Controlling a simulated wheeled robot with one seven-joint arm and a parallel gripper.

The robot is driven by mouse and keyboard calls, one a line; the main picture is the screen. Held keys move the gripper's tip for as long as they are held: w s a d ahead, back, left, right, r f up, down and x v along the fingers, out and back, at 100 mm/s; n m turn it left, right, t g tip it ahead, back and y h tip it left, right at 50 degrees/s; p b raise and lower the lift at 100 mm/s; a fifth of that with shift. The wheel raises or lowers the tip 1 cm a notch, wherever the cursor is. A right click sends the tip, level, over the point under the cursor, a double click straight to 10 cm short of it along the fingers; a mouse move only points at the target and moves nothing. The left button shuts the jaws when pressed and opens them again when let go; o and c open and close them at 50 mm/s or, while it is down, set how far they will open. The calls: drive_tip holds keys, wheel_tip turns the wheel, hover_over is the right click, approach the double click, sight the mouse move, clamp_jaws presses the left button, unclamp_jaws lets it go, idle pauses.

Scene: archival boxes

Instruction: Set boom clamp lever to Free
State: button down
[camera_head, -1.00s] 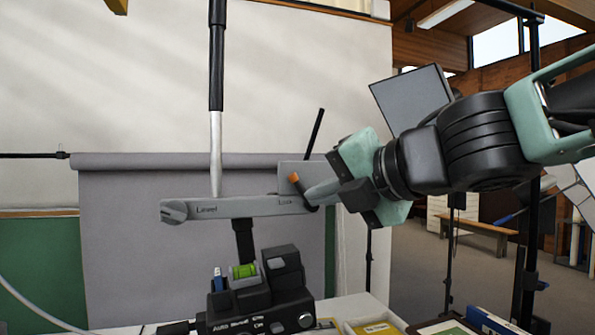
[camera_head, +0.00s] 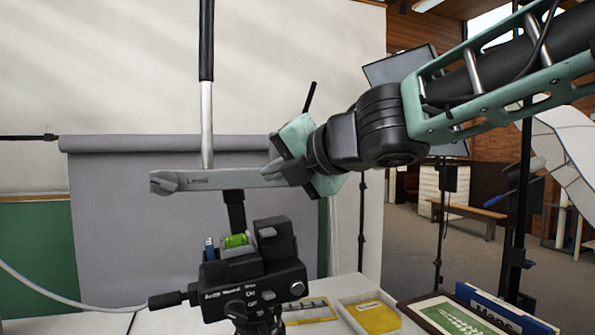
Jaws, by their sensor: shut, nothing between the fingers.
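A grey bar (camera_head: 200,181) marked "Level" crosses the upright pole above the camera. Its right end, where a "Lock" mark was readable earlier, is now covered by my gripper. My gripper (camera_head: 268,170) is shut and empty, with its finger tips over the right part of the bar. I cannot tell whether they touch it. The orange-tipped lever is hidden behind my gripper, so its setting cannot be read. A thin black rod (camera_head: 310,97) sticks up behind my gripper.
A yellow-bottomed tray (camera_head: 372,314) and a framed green picture (camera_head: 452,315) lie on the table at right. A grey backdrop (camera_head: 130,215) hangs behind.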

drive_tip(key=shift+w+d+r+p, duration=0.75)
drive_tip(key=shift+w+r+p, duration=0.2)
drive_tip(key=shift+p, duration=0.3)
drive_tip(key=shift+w+d, duration=0.3)
drive_tip(key=shift+d, duration=0.05)
drive_tip(key=shift+w, duration=0.1)
drive_tip(key=shift+d+r, duration=0.1)
